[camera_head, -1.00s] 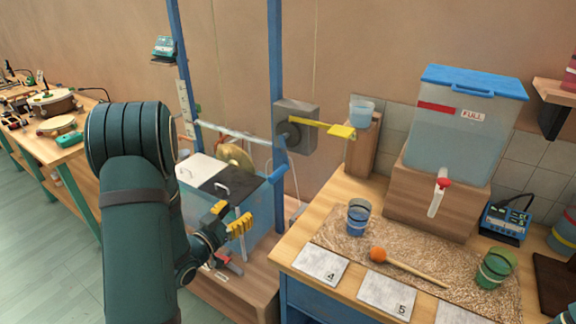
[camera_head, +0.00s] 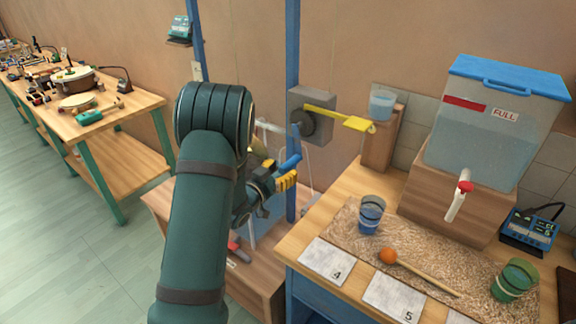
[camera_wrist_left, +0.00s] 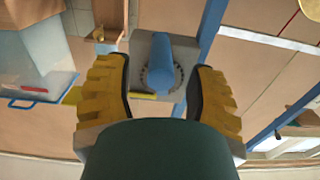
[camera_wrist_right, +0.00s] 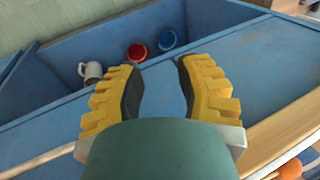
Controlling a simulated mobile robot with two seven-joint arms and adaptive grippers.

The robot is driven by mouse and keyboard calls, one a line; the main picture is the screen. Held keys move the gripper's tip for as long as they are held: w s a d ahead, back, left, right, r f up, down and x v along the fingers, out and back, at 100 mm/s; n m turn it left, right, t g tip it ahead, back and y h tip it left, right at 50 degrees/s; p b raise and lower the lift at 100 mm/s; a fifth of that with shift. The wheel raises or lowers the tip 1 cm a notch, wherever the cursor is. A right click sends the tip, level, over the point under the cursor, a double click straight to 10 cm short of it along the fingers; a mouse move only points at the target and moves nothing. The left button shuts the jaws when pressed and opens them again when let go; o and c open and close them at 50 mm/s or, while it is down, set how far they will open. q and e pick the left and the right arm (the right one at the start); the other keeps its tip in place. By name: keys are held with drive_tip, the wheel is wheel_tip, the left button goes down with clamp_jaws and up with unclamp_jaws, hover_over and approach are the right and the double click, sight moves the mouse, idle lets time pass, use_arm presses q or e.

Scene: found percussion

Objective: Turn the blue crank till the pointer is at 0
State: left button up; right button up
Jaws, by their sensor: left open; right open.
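The blue crank (camera_head: 290,162) sticks out from the grey box (camera_head: 318,97) on the blue post. In the left wrist view the crank (camera_wrist_left: 160,62) points toward the camera, between the fingers and in front of a dark notched ring on the grey box. My left gripper (camera_head: 277,183) is open around the line of the crank, with gaps visible on both sides; whether its tips reach past the crank's end is unclear. No readable pointer or 0 mark shows. My right gripper (camera_wrist_right: 157,66) is open and empty above a blue bin.
A yellow arm (camera_head: 340,118) extends right from the grey box toward a cup on a wooden block (camera_head: 378,140). The bench with the water tank (camera_head: 490,135) stands right of the post. The blue bin (camera_wrist_right: 235,55) holds a white mug and two cups.

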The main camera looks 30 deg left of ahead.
sight(288, 165)
use_arm(q)
drive_tip(key=shift+w+d, duration=0.1)
drive_tip(key=shift+w, duration=1.45)
clamp_jaws()
